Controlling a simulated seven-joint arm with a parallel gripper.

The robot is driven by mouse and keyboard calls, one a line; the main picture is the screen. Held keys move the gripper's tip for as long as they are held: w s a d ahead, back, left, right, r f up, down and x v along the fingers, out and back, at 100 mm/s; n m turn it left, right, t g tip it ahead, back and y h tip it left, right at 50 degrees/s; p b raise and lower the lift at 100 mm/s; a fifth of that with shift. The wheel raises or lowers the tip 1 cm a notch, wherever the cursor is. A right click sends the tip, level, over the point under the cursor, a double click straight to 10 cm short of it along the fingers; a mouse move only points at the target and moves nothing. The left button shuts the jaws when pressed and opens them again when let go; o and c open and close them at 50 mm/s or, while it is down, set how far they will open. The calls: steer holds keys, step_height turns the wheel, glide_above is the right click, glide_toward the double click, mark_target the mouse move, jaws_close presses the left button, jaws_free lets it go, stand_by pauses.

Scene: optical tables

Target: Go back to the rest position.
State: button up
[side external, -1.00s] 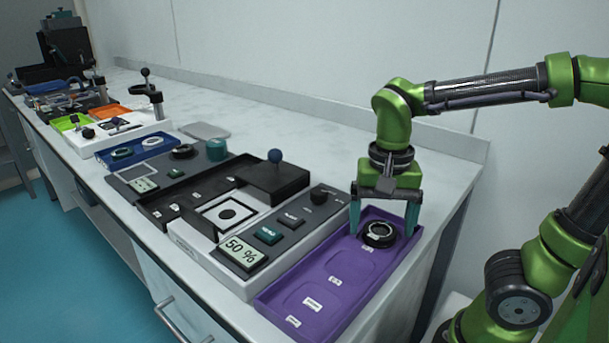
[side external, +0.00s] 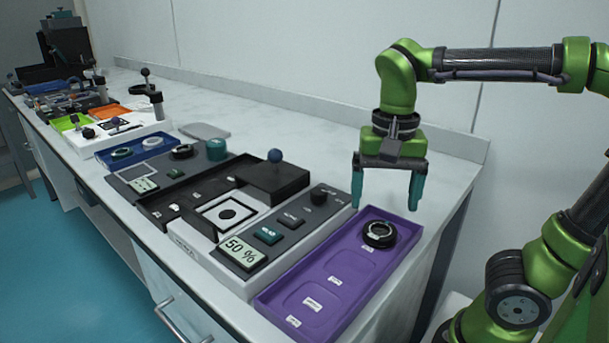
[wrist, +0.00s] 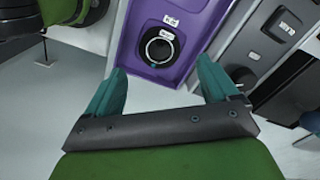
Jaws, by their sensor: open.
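My gripper (side external: 386,203) has teal fingers and hangs over the far end of the purple tray (side external: 318,268). It is open and empty, with its fingertips above the tray rim. A black ring-shaped part (side external: 379,234) lies in the far compartment of the tray, below the gripper and apart from it. In the wrist view, the two fingers (wrist: 163,88) stand wide apart, and the black ring (wrist: 159,47) shows in the purple tray (wrist: 133,45) beyond them.
Left of the tray is a device with a 50 % display (side external: 242,252) and a dark box with a blue knob (side external: 275,156). A blue tray (side external: 137,153) and a white board with posts stand farther along the bench (side external: 270,120). The bench behind is clear.

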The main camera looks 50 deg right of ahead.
step_height(320, 180, down, 5)
steer(key=shift+f, duration=0.15)
step_height(320, 180, up, 4)
steer(key=shift+s+f, duration=0.1)
steer(key=shift+f, duration=0.1)
steer(key=s+r, duration=0.1)
steer(key=s, duration=1.5)
step_height(320, 180, up, 7)
steer(key=m, duration=0.1)
glide_above(380, 228)
steer(key=s+a, duration=0.3)
steer(key=shift+n, duration=0.5)
steer(key=w+a+f, duration=0.1)
steer(key=w+a, duration=0.1)
steer(key=w, duration=0.2)
steer(key=w+a+f, duration=0.1)
steer(key=w+a, duration=0.2)
steer(key=w, duration=0.1)
steer(key=w+a+f, duration=0.2)
steer(key=w, duration=0.2)
steer(key=shift+a, duration=0.25)
steer(key=shift+w+a+f, duration=0.1)
steer(key=shift+w+a, duration=0.15)
steer(key=shift+w, duration=0.6)
